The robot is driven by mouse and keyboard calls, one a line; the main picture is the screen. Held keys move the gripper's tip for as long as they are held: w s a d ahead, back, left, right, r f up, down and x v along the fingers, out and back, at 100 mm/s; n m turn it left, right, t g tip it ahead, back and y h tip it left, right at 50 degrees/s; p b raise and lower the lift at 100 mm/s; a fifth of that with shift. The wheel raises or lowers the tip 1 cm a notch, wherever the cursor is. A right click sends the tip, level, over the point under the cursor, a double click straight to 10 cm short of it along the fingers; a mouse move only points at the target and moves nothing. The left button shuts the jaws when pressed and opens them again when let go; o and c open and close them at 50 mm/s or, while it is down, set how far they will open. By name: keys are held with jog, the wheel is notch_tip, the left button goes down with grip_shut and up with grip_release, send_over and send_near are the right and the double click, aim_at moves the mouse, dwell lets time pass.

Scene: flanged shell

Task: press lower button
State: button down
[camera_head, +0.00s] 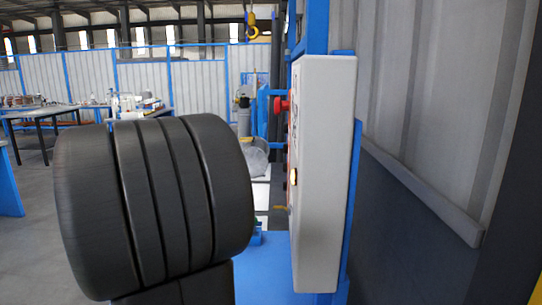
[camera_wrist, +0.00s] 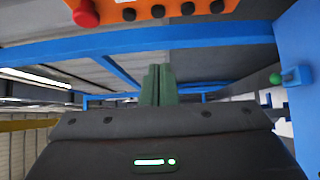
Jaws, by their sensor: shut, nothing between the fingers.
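In the wrist view, a round green button (camera_wrist: 275,79) sits on a small blue box (camera_wrist: 297,76) at the right edge. An orange panel (camera_wrist: 150,10) with a red mushroom button (camera_wrist: 86,14) and several dark buttons (camera_wrist: 158,11) crosses the top. My gripper (camera_wrist: 158,70) shows its green fingers together and empty, to the left of the green button and apart from it. In the head view, a pale control box (camera_head: 325,175) stands edge-on, with the red button (camera_head: 282,105) on its left side. My gripper is not visible there. I cannot tell which button is the lower one.
Blue frame bars (camera_wrist: 140,42) run close behind the panel in the wrist view. In the head view, a corrugated wall (camera_head: 430,90) is at the right, and a table (camera_head: 45,115) with small items stands far left. My dark arm link hides much of the middle.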

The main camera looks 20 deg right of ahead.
aim_at(285, 149)
jog(key=s+d+p+x, duration=0.1)
jog(key=s+p+x, duration=0.1)
jog(key=x, duration=1)
jog(key=shift+d, duration=0.55)
jog(key=shift+f, duration=0.1)
